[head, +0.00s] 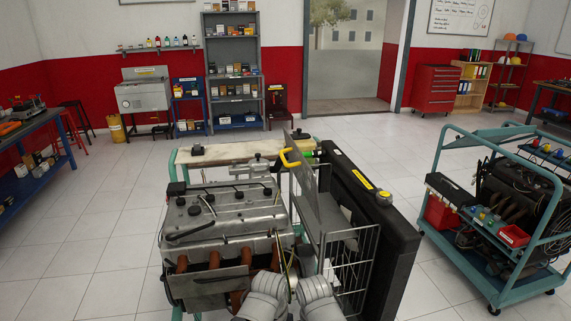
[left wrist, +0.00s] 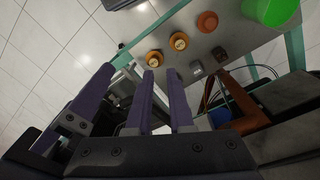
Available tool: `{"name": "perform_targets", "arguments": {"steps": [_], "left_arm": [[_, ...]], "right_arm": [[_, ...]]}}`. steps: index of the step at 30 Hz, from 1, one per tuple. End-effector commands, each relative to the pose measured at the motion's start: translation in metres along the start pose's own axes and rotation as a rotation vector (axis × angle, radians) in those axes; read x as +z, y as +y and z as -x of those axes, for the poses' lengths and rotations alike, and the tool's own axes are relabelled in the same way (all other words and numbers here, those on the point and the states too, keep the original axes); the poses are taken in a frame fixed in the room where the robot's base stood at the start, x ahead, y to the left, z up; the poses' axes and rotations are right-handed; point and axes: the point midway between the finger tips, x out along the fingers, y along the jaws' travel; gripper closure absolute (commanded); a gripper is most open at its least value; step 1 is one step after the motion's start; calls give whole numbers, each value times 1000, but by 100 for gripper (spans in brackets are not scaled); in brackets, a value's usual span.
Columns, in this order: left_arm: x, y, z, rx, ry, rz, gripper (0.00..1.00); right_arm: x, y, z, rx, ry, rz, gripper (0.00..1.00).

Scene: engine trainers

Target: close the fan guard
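The engine trainer (head: 222,215) stands in front of me in the head view. Its fan guard, a wire cage (head: 352,265) with a grey panel (head: 318,205) and a yellow handle (head: 290,157), is beside the black radiator (head: 375,215). The panel stands tilted; how far it is swung open is unclear. In the left wrist view my left gripper (left wrist: 161,72) has its purple fingers apart with nothing between them. Another purple finger-like part shows left of it; I cannot tell which gripper it belongs to. In the head view my grey arm links show at the bottom and no fingertips are visible.
A second teal-framed trainer cart (head: 500,215) stands at the right. A workbench (head: 35,125) is at the left. The left wrist view shows a grey panel with orange caps (left wrist: 180,41) and a green bowl (left wrist: 272,10). The tiled floor behind the trainer is clear.

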Motion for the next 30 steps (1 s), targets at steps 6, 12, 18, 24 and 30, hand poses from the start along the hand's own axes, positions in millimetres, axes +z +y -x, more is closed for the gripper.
{"name": "perform_targets", "arguments": {"steps": [6,12,18,24,30], "left_arm": [[-77,16,89,434,296,231,100],[-148,-22,206,809,623,534,100],[-182,-98,306,1076,894,826,100],[-187,-148,351,1206,1024,986,100],[-188,-158,357,1231,1047,1017,100]], "right_arm": [[3,5,56,0,0,1,0],[6,9,95,0,0,2,0],[7,12,123,0,0,2,0],[8,13,134,0,0,2,0],[8,13,134,0,0,2,0]]}}
